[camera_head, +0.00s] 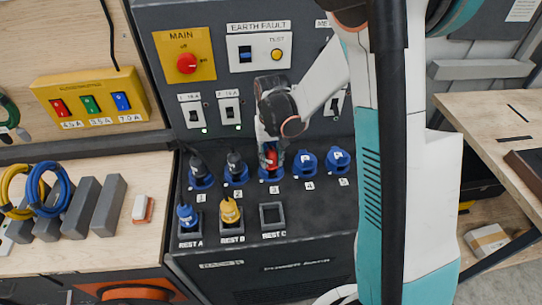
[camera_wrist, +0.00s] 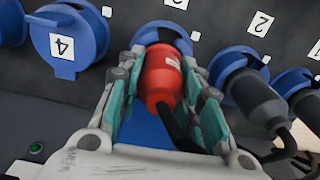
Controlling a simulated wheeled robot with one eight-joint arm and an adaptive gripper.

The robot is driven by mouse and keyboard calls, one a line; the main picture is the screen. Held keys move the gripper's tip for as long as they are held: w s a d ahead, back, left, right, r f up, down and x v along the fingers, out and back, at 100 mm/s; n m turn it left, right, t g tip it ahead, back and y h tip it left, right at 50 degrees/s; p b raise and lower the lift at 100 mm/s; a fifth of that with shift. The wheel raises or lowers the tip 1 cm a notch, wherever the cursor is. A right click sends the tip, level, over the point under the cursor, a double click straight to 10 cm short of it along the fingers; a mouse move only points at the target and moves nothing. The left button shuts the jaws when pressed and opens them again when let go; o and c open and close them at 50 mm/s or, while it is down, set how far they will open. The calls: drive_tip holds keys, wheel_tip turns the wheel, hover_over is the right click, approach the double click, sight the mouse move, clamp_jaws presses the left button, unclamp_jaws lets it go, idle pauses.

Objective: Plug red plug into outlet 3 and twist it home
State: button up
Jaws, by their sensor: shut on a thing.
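The red plug (camera_wrist: 162,78) is between the two teal-padded fingers of my gripper (camera_wrist: 165,88), which is shut on it. Its front end is at the blue ring of outlet 3 (camera_wrist: 158,32); how deep it sits and how it is turned cannot be told. A dark cable runs from its rear. In the head view the red plug (camera_head: 270,158) shows under my gripper (camera_head: 270,148), over outlet 3 (camera_head: 271,176), in line with the other outlets. My fingers hide part of the plug and the socket.
Black plugs stand in outlet 1 (camera_head: 200,182) and outlet 2 (camera_head: 237,179). Outlet 4 (camera_head: 306,166) and outlet 5 (camera_head: 339,162) have blue lids closed. A blue plug (camera_head: 187,215) is in Rest A, a yellow plug (camera_head: 230,212) in Rest B; Rest C (camera_head: 272,214) is empty.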

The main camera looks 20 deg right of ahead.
drive_tip(key=o, duration=1.2)
drive_tip(key=shift+o, duration=0.2)
wheel_tip(320, 180, up, 12)
drive_tip(key=shift+r, duration=0.1)
drive_tip(key=s+r+n+t+b, duration=0.1)
drive_tip(key=s+t+b, duration=0.6)
drive_tip(key=s, duration=1.2)
drive_tip(key=shift+s+r+n, duration=0.35)
drive_tip(key=shift+r+n, duration=0.05)
